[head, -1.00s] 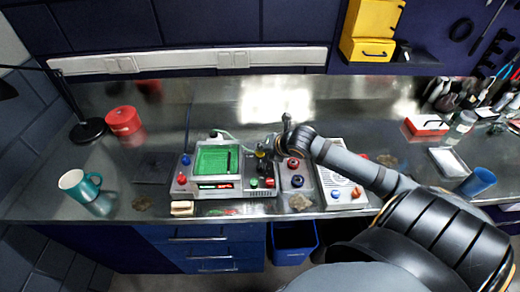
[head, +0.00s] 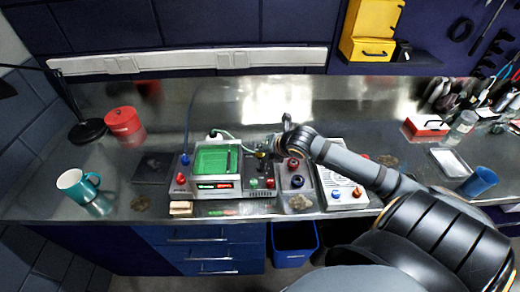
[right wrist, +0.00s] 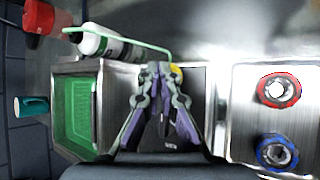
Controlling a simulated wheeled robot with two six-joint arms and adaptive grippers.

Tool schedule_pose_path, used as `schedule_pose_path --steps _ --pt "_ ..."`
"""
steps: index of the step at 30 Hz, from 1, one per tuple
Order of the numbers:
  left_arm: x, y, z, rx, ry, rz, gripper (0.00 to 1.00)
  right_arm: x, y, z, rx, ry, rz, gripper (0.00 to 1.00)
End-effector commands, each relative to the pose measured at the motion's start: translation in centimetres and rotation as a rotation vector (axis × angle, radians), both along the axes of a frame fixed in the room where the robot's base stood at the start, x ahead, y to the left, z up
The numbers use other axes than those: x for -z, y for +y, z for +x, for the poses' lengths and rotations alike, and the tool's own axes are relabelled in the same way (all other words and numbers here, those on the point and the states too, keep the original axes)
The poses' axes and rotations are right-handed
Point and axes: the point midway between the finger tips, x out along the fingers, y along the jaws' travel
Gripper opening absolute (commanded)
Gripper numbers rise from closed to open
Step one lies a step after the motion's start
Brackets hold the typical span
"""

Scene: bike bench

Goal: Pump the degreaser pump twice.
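The degreaser unit is a metal box with a green tray (head: 214,160), left of my right gripper. A white bottle with a green label (right wrist: 103,43) stands behind it, and a thin pale green tube runs from it toward the gripper. In the head view the right gripper (head: 268,148) is small and sits over that part; contact cannot be told. My left gripper is out of view.
To the right are a panel with a red knob (right wrist: 279,90) and a blue knob (right wrist: 277,153), and a white box (head: 340,185). A teal mug (head: 77,185), red tin (head: 123,121) and black lamp base (head: 87,131) stand at left. The back of the bench is mostly clear.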

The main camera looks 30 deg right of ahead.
Motion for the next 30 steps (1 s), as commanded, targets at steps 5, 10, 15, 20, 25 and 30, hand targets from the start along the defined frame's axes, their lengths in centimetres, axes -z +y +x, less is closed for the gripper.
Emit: schedule_pose_path --steps 5,10,15,20,25,30 --pt "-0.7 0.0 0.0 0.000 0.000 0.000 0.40 -0.4 -0.1 -0.2 0.003 0.010 0.000 0.00" --pt "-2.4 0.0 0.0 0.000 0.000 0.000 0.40 -2.7 -0.1 -0.1 0.002 0.006 0.000 0.00" --pt "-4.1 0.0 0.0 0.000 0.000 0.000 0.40 -4.8 -0.1 0.0 0.002 0.002 -0.002 0.00" --pt "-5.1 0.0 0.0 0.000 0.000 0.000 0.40 -6.2 0.0 0.0 0.000 0.000 -0.002 0.00" --pt "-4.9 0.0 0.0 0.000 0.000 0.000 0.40 -6.0 0.0 0.0 0.000 -0.001 0.000 0.00" --pt "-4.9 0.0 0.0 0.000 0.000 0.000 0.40 -6.0 0.0 0.0 0.001 -0.002 0.000 0.00"
